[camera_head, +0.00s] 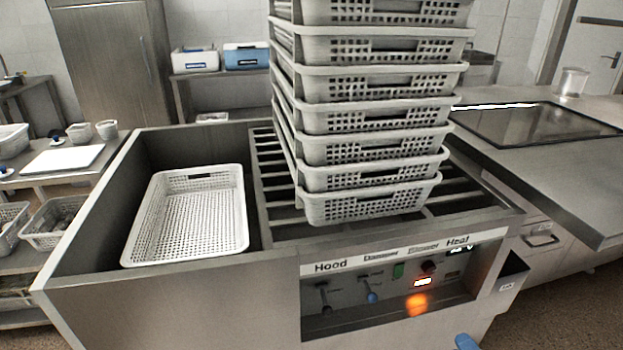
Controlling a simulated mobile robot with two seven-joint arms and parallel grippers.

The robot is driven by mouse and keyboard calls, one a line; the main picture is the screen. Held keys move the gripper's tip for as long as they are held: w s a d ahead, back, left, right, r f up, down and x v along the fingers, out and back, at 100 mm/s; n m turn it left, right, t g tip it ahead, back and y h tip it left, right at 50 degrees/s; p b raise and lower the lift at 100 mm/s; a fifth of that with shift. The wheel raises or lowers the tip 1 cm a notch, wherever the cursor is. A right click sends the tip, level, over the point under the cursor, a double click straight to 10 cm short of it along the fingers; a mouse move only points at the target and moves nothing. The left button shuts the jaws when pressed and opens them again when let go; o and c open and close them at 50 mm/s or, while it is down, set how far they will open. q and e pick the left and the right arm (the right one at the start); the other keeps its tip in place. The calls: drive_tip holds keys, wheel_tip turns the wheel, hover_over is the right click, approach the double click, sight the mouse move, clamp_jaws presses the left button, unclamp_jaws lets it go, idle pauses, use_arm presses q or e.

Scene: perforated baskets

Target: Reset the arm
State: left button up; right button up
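No gripper shows clearly in the head view, and neither of my arms can be made out. A tall stack of white perforated baskets (375,116) stands on the slatted grill (270,165) of a steel machine, and its top runs out of the picture. One single white perforated basket (195,215) lies empty in the machine's sunken left bay, apart from the stack.
The machine's front panel (400,285) has knobs and a glowing orange light. A steel counter with a dark glass hob (535,124) stands at right. A shelf with small containers and a white board (62,159) is at left. Two boxes (246,56) stand behind.

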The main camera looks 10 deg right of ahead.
drive_tip(key=s+a+r+n+g+y, duration=0.1)
drive_tip(key=s+a+r+n+g, duration=0.25)
drive_tip(key=s+a+n, duration=0.6)
drive_tip(key=s+a+r+n+g+y, duration=0.15)
drive_tip(key=s+a+n+g, duration=0.3)
drive_tip(key=n, duration=1.05)
drive_tip(key=w+a+r+m+t, duration=0.2)
drive_tip(key=a+m, duration=0.4)
drive_tip(key=a, duration=0.4)
use_arm(q)
wheel_tip(320, 180, up, 17)
drive_tip(key=s+a+p, duration=0.1)
drive_tip(key=a+p, duration=0.1)
drive_tip(key=p, duration=2.5)
drive_tip(key=shift+g+y, duration=0.4)
use_arm(e)
wheel_tip(320, 180, up, 18)
drive_tip(key=s+d+g+h, duration=0.1)
drive_tip(key=d, duration=0.1)
drive_tip(key=shift+s+d+f, duration=0.15)
drive_tip(key=shift+d+f, duration=0.1)
drive_tip(key=shift+d, duration=0.1)
